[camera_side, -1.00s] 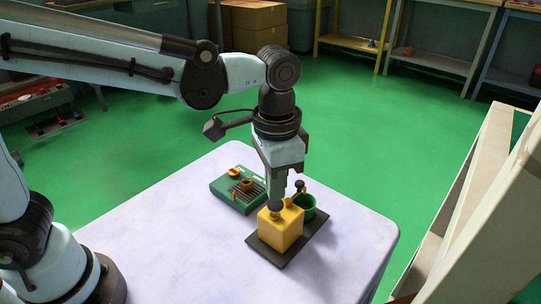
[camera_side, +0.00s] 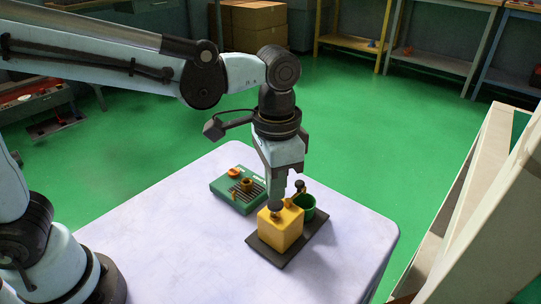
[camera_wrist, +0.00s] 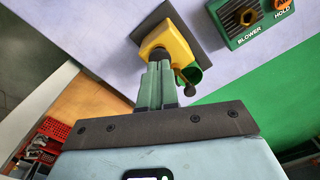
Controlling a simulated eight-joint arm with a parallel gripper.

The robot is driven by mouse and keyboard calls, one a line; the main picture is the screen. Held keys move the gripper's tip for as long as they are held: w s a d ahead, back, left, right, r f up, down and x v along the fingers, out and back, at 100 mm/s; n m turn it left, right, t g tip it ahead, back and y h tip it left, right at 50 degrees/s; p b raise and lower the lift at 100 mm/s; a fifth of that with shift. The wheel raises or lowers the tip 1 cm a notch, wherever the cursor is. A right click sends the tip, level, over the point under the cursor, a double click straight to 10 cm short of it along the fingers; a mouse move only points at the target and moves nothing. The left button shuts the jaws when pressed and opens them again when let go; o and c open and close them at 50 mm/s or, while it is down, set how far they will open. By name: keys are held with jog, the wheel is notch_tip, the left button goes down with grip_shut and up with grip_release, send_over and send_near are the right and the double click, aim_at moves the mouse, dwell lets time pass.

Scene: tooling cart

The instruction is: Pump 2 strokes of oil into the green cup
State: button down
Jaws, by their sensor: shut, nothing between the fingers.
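The yellow oil pump block (camera_side: 281,232) stands on a dark base plate (camera_side: 258,249); it also shows in the wrist view (camera_wrist: 177,42). A dark round plunger head (camera_side: 275,211) sits on its top. The green cup (camera_side: 307,212) stands right beside the block, beneath a small yellow spout; it is partly hidden in the wrist view (camera_wrist: 194,74). My gripper (camera_side: 276,201) is shut and empty, pointing down, its fingertips right over the plunger head and seemingly touching it. The fingers hide part of the head in the wrist view (camera_wrist: 160,62).
A small dark ball-topped part (camera_side: 299,184) rises beside the cup. The table's front and left are clear. A pale frame (camera_side: 480,200) stands at the right.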

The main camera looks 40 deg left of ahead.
aim_at(275, 203)
jog(key=shift+f, duration=0.15)
dwell(0.3)
jog(key=shift+f, duration=1.4)
jog(key=shift+r, duration=1.6)
jog(key=shift+f, duration=0.15)
jog(key=shift+f, duration=1.45)
jog(key=shift+r, duration=1.6)
